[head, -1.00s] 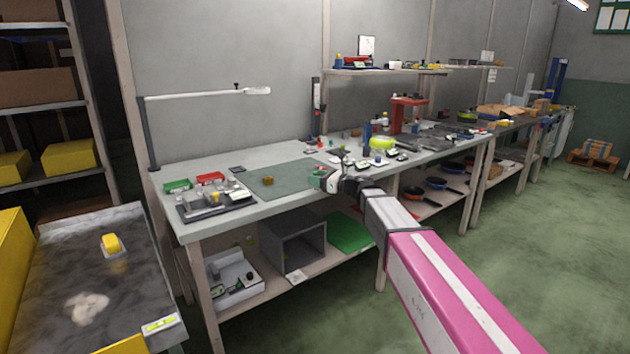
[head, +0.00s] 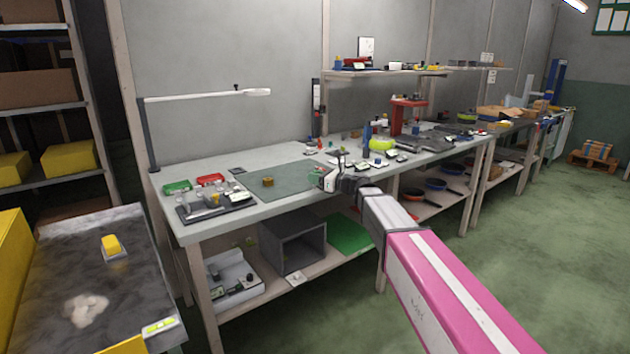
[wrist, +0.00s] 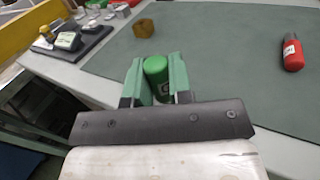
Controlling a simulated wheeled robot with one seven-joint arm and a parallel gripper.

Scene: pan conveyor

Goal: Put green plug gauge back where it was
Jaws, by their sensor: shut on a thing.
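The green plug gauge (wrist: 156,68) is between the two green fingers of my gripper (wrist: 154,75) in the wrist view. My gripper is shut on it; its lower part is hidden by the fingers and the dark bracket. In the head view my gripper (head: 326,178) is over the right part of the green mat (head: 292,187) on the workbench. The gauge is too small there to make out clearly. In the wrist view the mat (wrist: 222,60) spreads beyond the fingers.
A red cylinder with a white label (wrist: 292,52) lies on the mat to the right. A brass-coloured nut-like piece (wrist: 144,28) sits on it farther back. A dark tray (head: 214,207) with several small items stands at the bench's left, near green (head: 176,187) and red bins (head: 211,179).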

